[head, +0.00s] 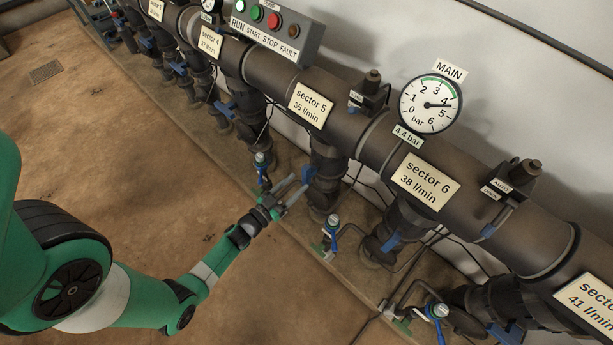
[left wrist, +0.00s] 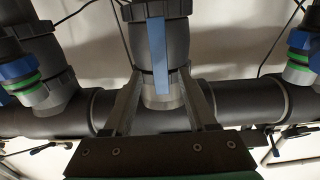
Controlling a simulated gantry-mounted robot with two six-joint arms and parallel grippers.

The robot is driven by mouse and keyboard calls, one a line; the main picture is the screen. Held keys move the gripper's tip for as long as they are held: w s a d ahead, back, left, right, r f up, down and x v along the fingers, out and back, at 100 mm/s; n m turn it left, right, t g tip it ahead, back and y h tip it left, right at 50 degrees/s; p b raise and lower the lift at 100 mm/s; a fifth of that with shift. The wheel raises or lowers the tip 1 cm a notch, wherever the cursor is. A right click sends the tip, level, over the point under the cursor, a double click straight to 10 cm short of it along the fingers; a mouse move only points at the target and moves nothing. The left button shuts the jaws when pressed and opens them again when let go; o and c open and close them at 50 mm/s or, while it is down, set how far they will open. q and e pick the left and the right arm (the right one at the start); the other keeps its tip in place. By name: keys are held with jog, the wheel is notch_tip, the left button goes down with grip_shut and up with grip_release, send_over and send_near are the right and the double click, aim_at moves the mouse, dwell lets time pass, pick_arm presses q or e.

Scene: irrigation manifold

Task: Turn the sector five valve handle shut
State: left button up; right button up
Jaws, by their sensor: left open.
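The sector 5 sign (head: 311,105) hangs on the dark main pipe, above a dark vertical branch. The blue valve handle (head: 306,174) shows on that branch, partly behind my gripper. In the left wrist view the blue handle (left wrist: 157,55) is a flat bar lying along the branch, in line with it. My left gripper (head: 286,190) is open in front of the branch. In the left wrist view its two fingers (left wrist: 161,88) stand either side of the handle's end, with a gap on both sides. No contact shows. My right gripper is not in view.
Neighbouring branches carry blue handles, such as the sector 6 handle (head: 391,241). A gauge (head: 430,104) and a button box (head: 270,25) sit on top. The brown floor (head: 100,150) at left is clear.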

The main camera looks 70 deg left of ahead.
aim_at(304, 176)
pick_arm(q)
jog(key=b+x, duration=0.1)
jog(key=x, duration=0.4)
jog(key=shift+w+a+b, duration=0.1)
jog(key=shift+w+b, duration=0.15)
jog(key=shift+b, duration=0.05)
grip_shut()
